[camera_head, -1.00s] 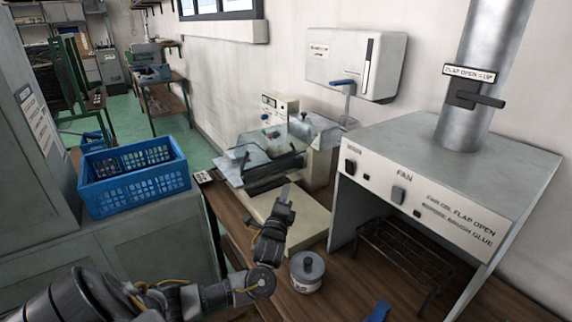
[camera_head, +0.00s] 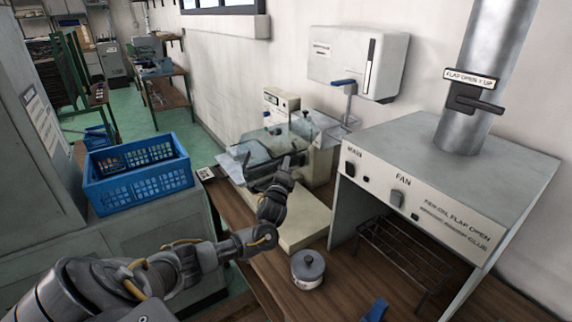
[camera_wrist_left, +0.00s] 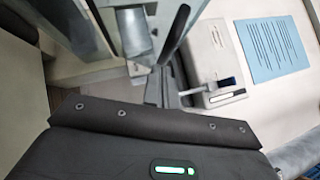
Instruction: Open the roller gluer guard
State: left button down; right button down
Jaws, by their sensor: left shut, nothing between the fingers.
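The roller gluer (camera_head: 312,215) is a cream machine on the wooden bench, with a small control box at its back. Its clear guard (camera_head: 250,150) is a see-through cover over the rollers at the left of the machine. The guard looks lowered over the rollers, though its exact angle is hard to tell. My left gripper (camera_head: 286,163) is shut and empty, at the right front side of the guard. I cannot tell whether it touches the guard. In the left wrist view, dark and metallic parts lie ahead of the gripper body, partly hidden. My right gripper is not in view.
A blue crate (camera_head: 138,175) stands on the cabinet at left. A lidded pot (camera_head: 308,268) sits on the bench in front of the gluer. A fume hood (camera_head: 440,170) with a duct stands at right. A white wall dispenser (camera_head: 355,62) hangs behind.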

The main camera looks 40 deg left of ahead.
aim_at(283, 155)
pick_arm(q)
jog(key=r+n+p, duration=0.1)
jog(key=p, duration=0.1)
jog(key=a+r+n+g+p, duration=0.1)
jog(key=r+p, duration=0.1)
jog(key=p, duration=0.1)
jog(key=shift+w+a+g, duration=0.15)
jog(key=shift+w+g, duration=0.05)
jog(key=shift+g, duration=0.1)
jog(key=shift+a+f+p, duration=0.1)
jog(key=shift+a+p, duration=0.05)
jog(key=shift+p, duration=0.25)
jog(key=shift+f, duration=0.1)
